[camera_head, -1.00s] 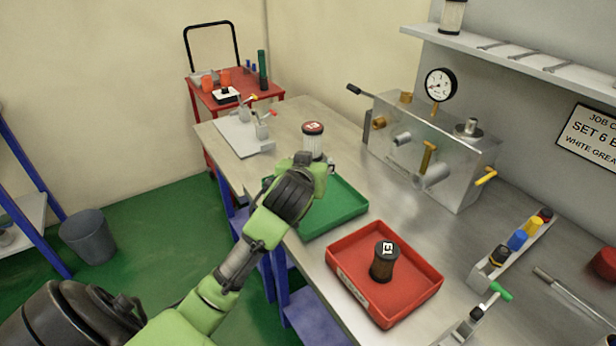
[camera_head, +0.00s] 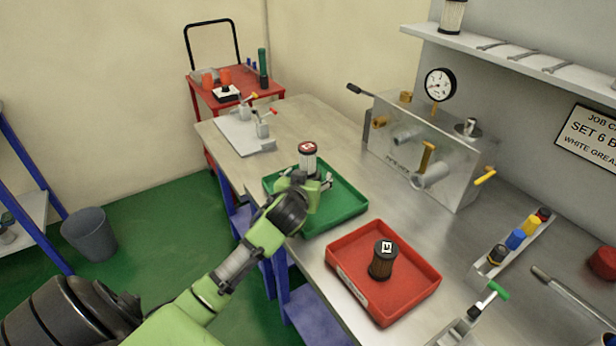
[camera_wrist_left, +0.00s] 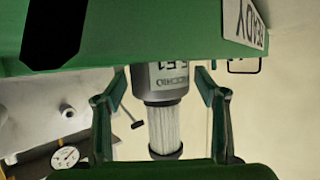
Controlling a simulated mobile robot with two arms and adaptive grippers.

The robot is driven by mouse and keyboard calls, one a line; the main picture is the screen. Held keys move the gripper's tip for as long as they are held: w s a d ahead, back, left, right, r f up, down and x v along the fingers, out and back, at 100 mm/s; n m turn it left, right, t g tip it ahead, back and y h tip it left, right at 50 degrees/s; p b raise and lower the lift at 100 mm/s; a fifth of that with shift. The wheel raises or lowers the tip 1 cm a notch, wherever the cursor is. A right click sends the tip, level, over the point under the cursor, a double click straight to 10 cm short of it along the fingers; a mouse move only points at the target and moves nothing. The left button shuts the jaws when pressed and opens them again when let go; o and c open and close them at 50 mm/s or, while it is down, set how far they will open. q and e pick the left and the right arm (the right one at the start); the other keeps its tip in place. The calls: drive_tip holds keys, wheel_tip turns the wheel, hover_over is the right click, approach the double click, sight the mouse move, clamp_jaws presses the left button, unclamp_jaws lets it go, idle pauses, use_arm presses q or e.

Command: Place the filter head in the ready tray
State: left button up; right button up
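The filter head (camera_head: 309,163) has white pleats and a red-and-white label on its upper end. It stands upright, pleats up, within the green ready tray (camera_head: 345,206). In the left wrist view, which is upside down, its grey printed collar (camera_wrist_left: 162,77) is partly hidden behind the tray wall (camera_wrist_left: 150,42), which bears a READY label. My left gripper (camera_head: 308,184) is low at the tray's near-left side. In the wrist view its fingers (camera_wrist_left: 164,90) lie either side of the filter head, with gaps showing on both sides. My right gripper is out of view.
A red tray (camera_head: 345,268) with a brown filter (camera_head: 382,260) stands nearer on the bench. A metal test block (camera_head: 425,160) with a gauge stands behind. Clamps (camera_head: 250,128) stand at the far left end. The green tray's right part is bare.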

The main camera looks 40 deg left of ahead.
use_arm(q)
drive_tip(key=shift+s, duration=0.1)
drive_tip(key=shift+s+d+r, duration=0.15)
drive_tip(key=shift+s+d, duration=0.05)
drive_tip(key=b+v, duration=0.1)
drive_tip(key=v, duration=1)
drive_tip(key=shift+s+r, duration=0.1)
drive_tip(key=shift+r, duration=0.05)
